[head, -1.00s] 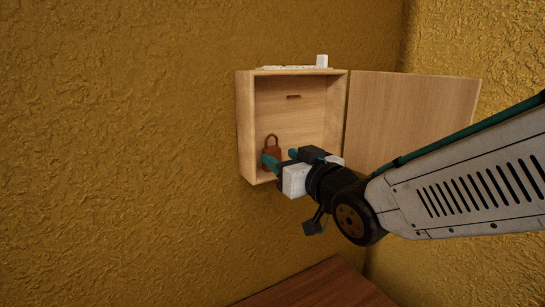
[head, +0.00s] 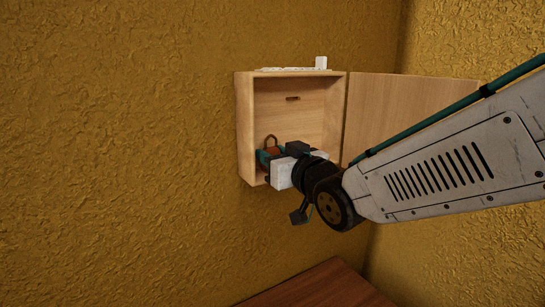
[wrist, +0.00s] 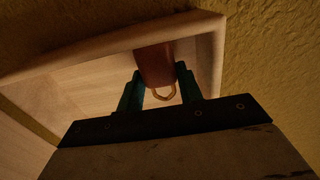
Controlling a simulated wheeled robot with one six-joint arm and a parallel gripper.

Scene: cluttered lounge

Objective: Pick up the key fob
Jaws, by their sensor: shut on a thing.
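The key fob (head: 273,150) is reddish brown with a loop at its top. It is upright inside the open wooden wall cabinet (head: 244,125), low and toward the left. My gripper (head: 270,156) reaches into the cabinet from the right and is shut on the fob; its fingers hide much of the fob's lower part in the head view. In the wrist view the fob (wrist: 155,62) lies between the two teal fingers of my gripper (wrist: 159,74), with its loop showing. I cannot tell whether the fob still touches the cabinet floor.
The cabinet door (head: 415,115) stands open to the right, behind my arm. A white item (head: 320,63) and a flat pale thing (head: 285,69) are on the cabinet's top. A brown wooden surface (head: 320,287) lies below. The textured yellow wall (head: 110,150) is bare at left.

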